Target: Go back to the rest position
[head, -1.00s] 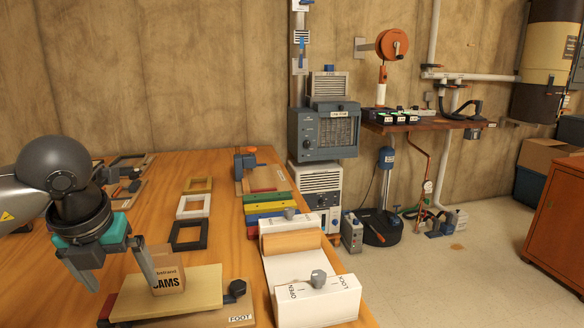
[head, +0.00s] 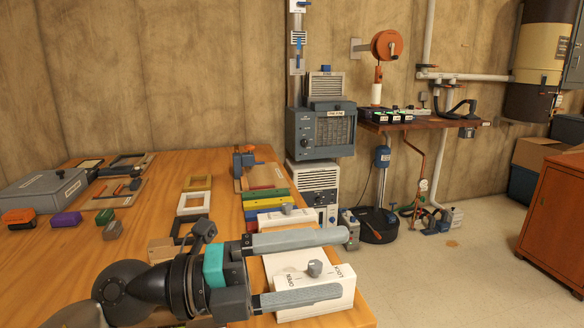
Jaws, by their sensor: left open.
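My left gripper (head: 325,266) is open and empty. It points right across the front of the wooden table (head: 130,222), with its two grey fingers spread over the white fixture (head: 318,298) marked OPEN and LOCK. I cannot tell how high above the fixture the fingers are. My left arm comes in from the lower left and hides most of the board and carton at the table's front. My right gripper is not in view.
A grey case (head: 42,191) and several small coloured blocks stand at the table's left. Picture-like frames (head: 193,203) and coloured bars (head: 264,204) lie mid-table. A grey-blue device (head: 322,132) stands behind.

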